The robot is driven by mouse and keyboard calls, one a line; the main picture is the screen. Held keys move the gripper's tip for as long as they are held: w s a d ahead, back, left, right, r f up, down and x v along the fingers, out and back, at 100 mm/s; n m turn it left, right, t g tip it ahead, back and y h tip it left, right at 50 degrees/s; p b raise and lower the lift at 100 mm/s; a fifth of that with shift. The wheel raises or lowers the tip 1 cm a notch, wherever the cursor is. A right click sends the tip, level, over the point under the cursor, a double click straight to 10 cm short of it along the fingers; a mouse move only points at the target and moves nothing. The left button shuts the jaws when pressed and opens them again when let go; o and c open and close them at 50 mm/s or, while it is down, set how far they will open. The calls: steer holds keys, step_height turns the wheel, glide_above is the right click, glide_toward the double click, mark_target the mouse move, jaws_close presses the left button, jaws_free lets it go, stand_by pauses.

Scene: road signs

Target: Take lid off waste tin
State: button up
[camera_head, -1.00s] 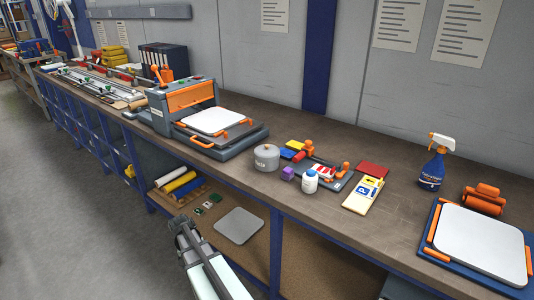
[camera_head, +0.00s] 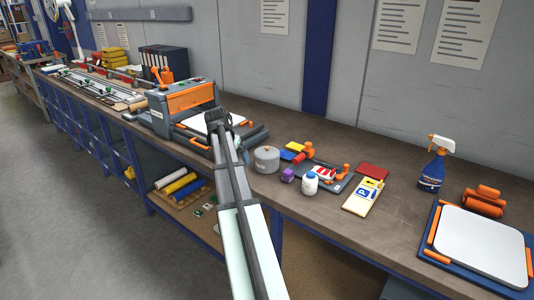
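The waste tin (camera_head: 266,160) is a small grey round tin with dark lettering on its front, standing upright on the workbench near its front edge. Its grey lid (camera_head: 267,150) is on top, with a small knob.
The press (camera_head: 187,105) with a white plate stands left of the tin. Bare bench lies behind the tin.

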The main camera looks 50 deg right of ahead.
steer(key=m+h, duration=0.1)
glide_toward(266, 148)
steer(key=v, duration=0.4)
steer(key=shift+t, duration=0.3)
steer(key=x, duration=1.3)
steer(key=shift+s+d, duration=0.25)
steer(key=shift+s, duration=0.15)
steer(key=c, duration=1.2)
steer(key=shift+a, duration=0.1)
